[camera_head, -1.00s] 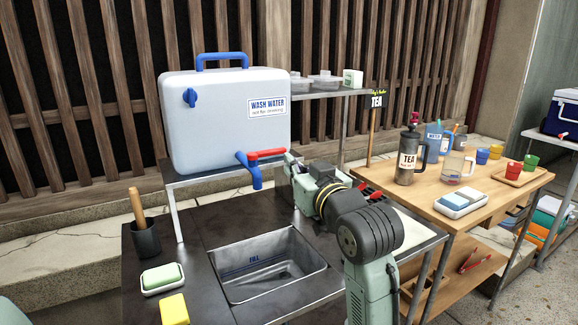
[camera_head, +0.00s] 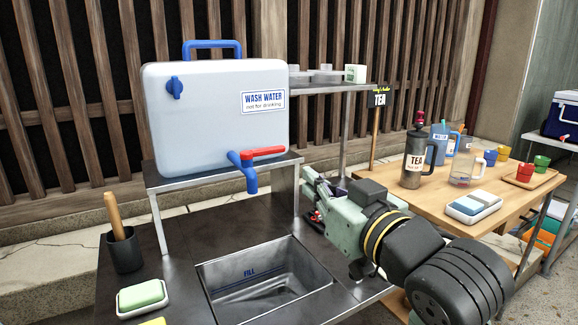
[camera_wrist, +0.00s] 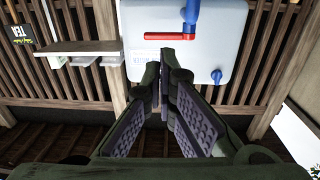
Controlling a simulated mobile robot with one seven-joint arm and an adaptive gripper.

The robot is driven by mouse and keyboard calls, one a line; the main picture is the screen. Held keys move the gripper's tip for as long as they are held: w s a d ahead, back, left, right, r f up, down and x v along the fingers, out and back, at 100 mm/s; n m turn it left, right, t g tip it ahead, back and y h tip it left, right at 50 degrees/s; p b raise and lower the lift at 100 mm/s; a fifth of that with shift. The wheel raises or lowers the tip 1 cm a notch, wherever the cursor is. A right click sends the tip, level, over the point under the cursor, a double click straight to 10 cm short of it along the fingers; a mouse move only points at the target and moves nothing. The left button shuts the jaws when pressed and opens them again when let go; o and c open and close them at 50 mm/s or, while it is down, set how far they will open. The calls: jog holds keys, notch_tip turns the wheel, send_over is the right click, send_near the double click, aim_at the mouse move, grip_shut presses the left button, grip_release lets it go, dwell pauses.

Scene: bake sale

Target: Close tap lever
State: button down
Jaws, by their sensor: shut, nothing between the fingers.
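The wash water tank (camera_head: 215,125) is a pale grey box with a blue handle, standing on a metal stand. Its blue tap (camera_head: 247,175) points down at the front right. The red tap lever (camera_head: 262,152) sticks out sideways to the right from the tap. The lever also shows in the wrist view (camera_wrist: 170,36), above the fingertips in the picture. My gripper (camera_head: 312,190) is to the right of and below the lever, apart from it, beside the stand's right leg. In the wrist view my gripper (camera_wrist: 164,62) has its fingertips together with nothing between them.
A metal sink (camera_head: 268,285) lies below and in front of the tap. A dark cup (camera_head: 124,250) and a green sponge on a dish (camera_head: 142,297) stand left of it. A wooden table (camera_head: 455,195) with a tea flask (camera_head: 415,160) stands at right. A shelf (camera_head: 325,86) is behind.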

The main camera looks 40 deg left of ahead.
aim_at(274, 151)
jog(key=p+x, duration=0.3)
jog(key=x, duration=1)
jog(key=shift+a, duration=0.2)
jog(key=shift+w+a, duration=0.1)
jog(key=shift+w+a+p, duration=0.3)
jog(key=shift+p, duration=0.05)
jog(key=shift+d+r, duration=0.1)
